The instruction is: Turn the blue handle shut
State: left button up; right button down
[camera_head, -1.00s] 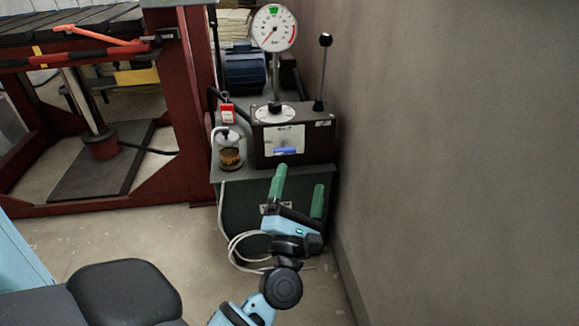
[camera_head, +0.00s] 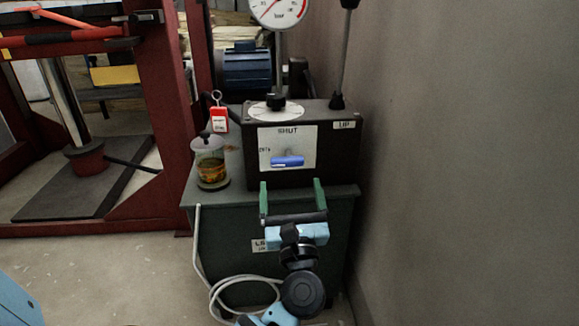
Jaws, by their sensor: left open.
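The blue handle (camera_head: 288,161) lies roughly level on a white panel (camera_head: 301,145) on the front of a dark box. The panel reads SHUT above the handle; a smaller label to the left is too blurred to read surely. My left gripper (camera_head: 291,184), with green fingers, is open and empty. In the picture its fingertips show just below the handle, one to each side of it. No contact with the handle shows, and I cannot tell the depth gap. My right gripper is out of view.
The dark box (camera_head: 336,178) stands on a green cabinet (camera_head: 325,250). A glass jar (camera_head: 209,165) and a red tag (camera_head: 219,119) are to its left. A black lever (camera_head: 342,60) and a gauge (camera_head: 276,10) rise above it. A wall (camera_head: 470,180) bounds the right.

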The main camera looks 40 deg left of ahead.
aim_at(288, 166)
pick_arm(q)
jog(key=x, duration=0.6)
jog(key=shift+w+a+r+b, duration=0.2)
jog(key=shift+r+b, duration=0.05)
jog(key=shift+b, duration=0.05)
jog(key=shift+w+a+r, duration=0.2)
jog(key=shift+w+a, duration=0.1)
jog(key=shift+a, duration=0.05)
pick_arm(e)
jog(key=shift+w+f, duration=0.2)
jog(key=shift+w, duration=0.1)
pick_arm(q)
jog(key=c, duration=0.7)
jog(key=shift+c, duration=1.4)
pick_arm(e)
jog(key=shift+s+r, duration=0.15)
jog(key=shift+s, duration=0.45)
